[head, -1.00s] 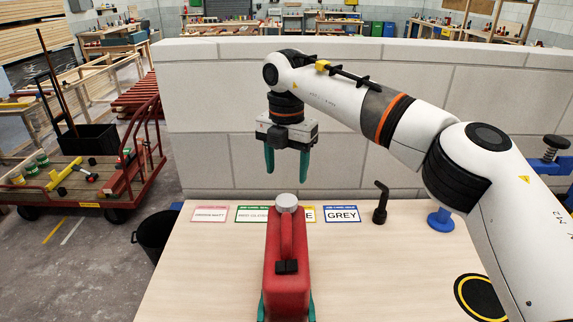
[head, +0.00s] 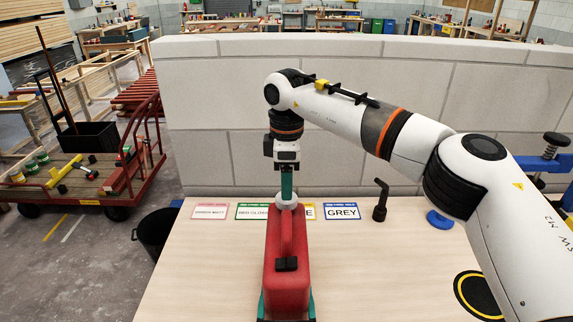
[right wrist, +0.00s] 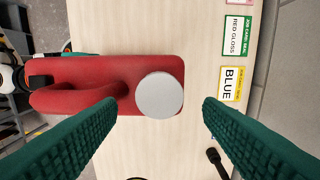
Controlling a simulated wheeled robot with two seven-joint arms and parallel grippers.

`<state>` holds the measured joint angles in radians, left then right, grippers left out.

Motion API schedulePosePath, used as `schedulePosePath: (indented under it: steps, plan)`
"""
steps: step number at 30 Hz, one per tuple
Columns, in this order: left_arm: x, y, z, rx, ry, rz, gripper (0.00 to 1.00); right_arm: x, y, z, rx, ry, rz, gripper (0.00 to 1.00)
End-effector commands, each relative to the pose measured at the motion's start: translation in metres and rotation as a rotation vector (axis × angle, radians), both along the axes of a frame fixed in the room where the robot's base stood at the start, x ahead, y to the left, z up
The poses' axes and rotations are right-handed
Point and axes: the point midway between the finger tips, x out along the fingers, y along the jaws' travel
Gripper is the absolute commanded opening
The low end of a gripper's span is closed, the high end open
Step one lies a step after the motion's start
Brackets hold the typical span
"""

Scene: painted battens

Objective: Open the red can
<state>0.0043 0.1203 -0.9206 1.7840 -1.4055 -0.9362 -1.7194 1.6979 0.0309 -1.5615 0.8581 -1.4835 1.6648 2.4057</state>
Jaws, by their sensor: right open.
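The red can (head: 286,262) stands on the pale table, a tall narrow jerrycan with a handle and a black clip. Its round grey-white cap (head: 286,201) is on top at the far end. My right gripper (head: 287,192) points straight down just above the cap, its green fingers seen edge-on. In the right wrist view the fingers are open, with the cap (right wrist: 160,95) between their tips in the picture and a gap on each side. I cannot tell whether the tips reach down beside the cap. Green parts flank the can's lower near end; their nature is unclear. My left gripper is not clearly seen.
Label cards lie along the table's back, including a blue-edged GREY card (head: 342,212). A black upright tool (head: 380,201) and a blue round piece (head: 440,220) are to the right. A pale block wall (head: 330,75) stands behind. The table left of the can is clear.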

Motion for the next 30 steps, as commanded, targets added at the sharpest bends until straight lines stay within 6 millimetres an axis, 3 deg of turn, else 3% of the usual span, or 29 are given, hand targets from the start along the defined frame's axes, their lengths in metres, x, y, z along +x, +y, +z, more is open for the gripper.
schedulePosePath:
  steps: [3, 9, 19, 27, 30]
  plan:
    - [-0.001, 0.0, -0.001, 0.001, 0.003, -0.001, 0.16, -0.001, 0.0, -0.019, 0.0, 0.003, 0.002, 0.61]
    - [-0.001, 0.0, -0.001, 0.001, 0.003, -0.001, 0.16, 0.0, 0.0, -0.038, 0.0, 0.0, 0.001, 0.61]
    - [-0.001, 0.0, -0.002, 0.001, 0.003, -0.001, 0.16, 0.0, 0.0, -0.042, 0.001, -0.001, 0.002, 0.61]
    - [-0.001, 0.0, -0.002, 0.001, 0.003, -0.001, 0.16, 0.0, 0.0, -0.042, 0.001, -0.001, 0.002, 0.18]
    - [-0.001, 0.0, -0.002, 0.001, 0.004, -0.001, 0.16, 0.0, 0.0, -0.041, 0.001, -0.001, 0.002, 0.15]
